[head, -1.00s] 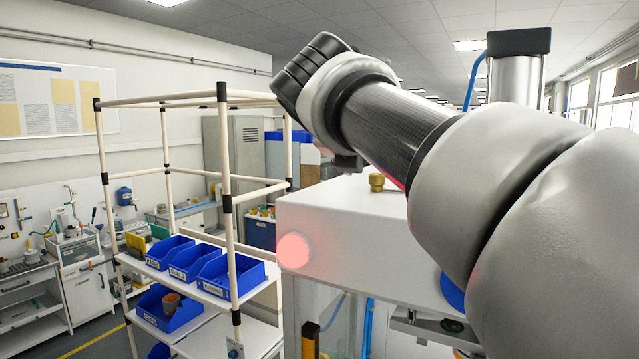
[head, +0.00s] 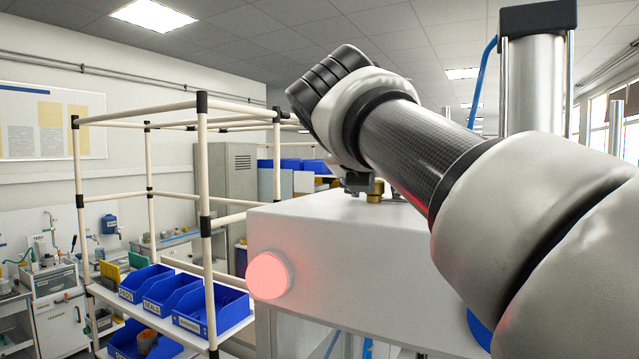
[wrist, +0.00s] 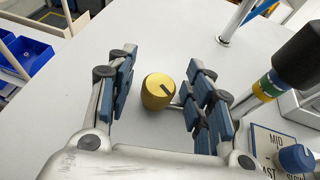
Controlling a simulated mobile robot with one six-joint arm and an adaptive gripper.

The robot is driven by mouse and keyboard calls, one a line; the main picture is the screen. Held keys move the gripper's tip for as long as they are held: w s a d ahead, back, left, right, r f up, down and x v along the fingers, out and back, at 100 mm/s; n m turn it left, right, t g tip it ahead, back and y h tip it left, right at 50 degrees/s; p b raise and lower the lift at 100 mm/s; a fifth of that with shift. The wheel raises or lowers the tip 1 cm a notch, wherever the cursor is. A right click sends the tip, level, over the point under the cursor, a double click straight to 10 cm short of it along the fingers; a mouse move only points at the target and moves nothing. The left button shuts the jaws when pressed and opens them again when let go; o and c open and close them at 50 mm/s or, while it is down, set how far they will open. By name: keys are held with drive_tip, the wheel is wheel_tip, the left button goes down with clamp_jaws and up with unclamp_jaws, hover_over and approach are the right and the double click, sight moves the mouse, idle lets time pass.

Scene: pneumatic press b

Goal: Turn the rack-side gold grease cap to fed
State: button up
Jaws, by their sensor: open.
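The gold grease cap (wrist: 157,92) stands on the white top of the press, with a dark mark on its upper face. It also shows in the head view (head: 375,191), partly hidden behind my wrist. My gripper (wrist: 160,88) is open, with one blue-padded finger on each side of the cap. Clear gaps show between the cap and both fingers, the wider on the left. A thin stem or pointer shows at the cap's right side, running toward the right finger. In the head view the fingers are mostly hidden by my arm.
The white press housing (head: 330,250) carries a lit red lamp (head: 269,275) and a vertical cylinder (head: 537,85). In the wrist view, a black knob with coloured bands (wrist: 290,65) and a MID/FAST/SLOW label (wrist: 275,150) stand right. A rack with blue bins (head: 205,310) is left.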

drive_tip(key=shift+c, duration=0.2)
drive_tip(key=c, duration=1)
drive_tip(key=shift+c, duration=0.2)
drive_tip(key=shift+m+p, duration=0.3)
drive_tip(key=shift+p, duration=0.4)
drive_tip(key=m+g+h+p, duration=0.1)
drive_tip(key=p, duration=0.1)
drive_tip(key=m+g+h+p, duration=0.1)
drive_tip(key=h+p, duration=0.1)
drive_tip(key=p, duration=0.1)
drive_tip(key=shift+a+r+m, duration=0.1)
drive_tip(key=shift+r+m, duration=0.2)
drive_tip(key=shift+m, duration=0.1)
drive_tip(key=m+g+h+p, duration=0.2)
drive_tip(key=p, duration=0.3)
drive_tip(key=shift+m+g+h, duration=0.3)
drive_tip(key=shift+m, duration=0.1)
drive_tip(key=shift+f+m+g+h+p, duration=0.25)
drive_tip(key=shift+m+g+h+p, duration=0.45)
drive_tip(key=shift+m+g+p, duration=0.5)
drive_tip(key=shift+f+m+g+h, duration=0.1)
drive_tip(key=shift+m+g+h, duration=0.2)
drive_tip(key=shift+m+g, duration=0.8)
drive_tip(key=shift+g, duration=0.4)
